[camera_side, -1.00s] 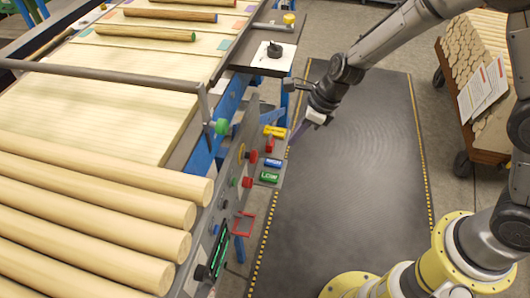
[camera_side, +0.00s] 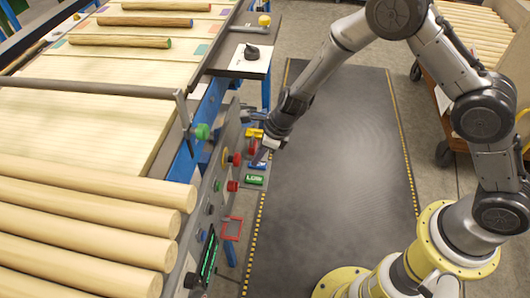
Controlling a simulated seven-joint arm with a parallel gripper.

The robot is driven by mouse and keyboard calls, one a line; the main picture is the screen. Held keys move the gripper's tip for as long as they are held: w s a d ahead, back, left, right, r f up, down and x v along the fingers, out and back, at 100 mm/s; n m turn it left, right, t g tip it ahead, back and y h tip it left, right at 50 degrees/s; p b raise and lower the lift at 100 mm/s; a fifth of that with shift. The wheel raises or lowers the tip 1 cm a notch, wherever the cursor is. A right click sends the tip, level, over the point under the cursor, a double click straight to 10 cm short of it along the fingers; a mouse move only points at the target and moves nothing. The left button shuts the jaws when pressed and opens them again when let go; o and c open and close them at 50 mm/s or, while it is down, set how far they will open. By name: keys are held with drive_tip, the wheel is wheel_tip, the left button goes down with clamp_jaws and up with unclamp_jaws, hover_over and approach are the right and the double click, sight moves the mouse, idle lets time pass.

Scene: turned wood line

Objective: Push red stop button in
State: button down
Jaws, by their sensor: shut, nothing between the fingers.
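A red mushroom button (camera_side: 237,159) with a yellow ring behind it sticks out of the upright grey control panel, left of centre. A second red button (camera_side: 232,186) sits lower on the same panel. I cannot read a label on either one. My gripper (camera_side: 258,158) is shut and empty, tilted down and to the left. Its fingertips are just right of the yellow-ringed red button, in front of the coloured labelled blocks. A small gap seems to separate them from the button, but contact cannot be ruled out.
Yellow (camera_side: 254,133), blue (camera_side: 257,166) and green (camera_side: 255,180) blocks sit beside the panel. A green knob (camera_side: 202,132) and a red frame (camera_side: 231,228) are nearby. Wooden logs (camera_side: 90,205) lie left. The dark mat (camera_side: 335,170) is clear.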

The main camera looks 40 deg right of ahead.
drive_tip(key=shift+w+a, duration=0.9)
drive_tip(key=shift+a, duration=0.05)
drive_tip(key=shift+w+a, duration=0.7)
drive_tip(key=shift+w, duration=0.05)
drive_tip(key=shift+s+d, duration=0.3)
drive_tip(key=shift+d, duration=0.05)
approach(240, 157)
drive_tip(key=s+d+r, duration=0.1)
drive_tip(key=s+d, duration=0.2)
drive_tip(key=shift+s+r, duration=0.1)
drive_tip(key=shift+s, duration=0.05)
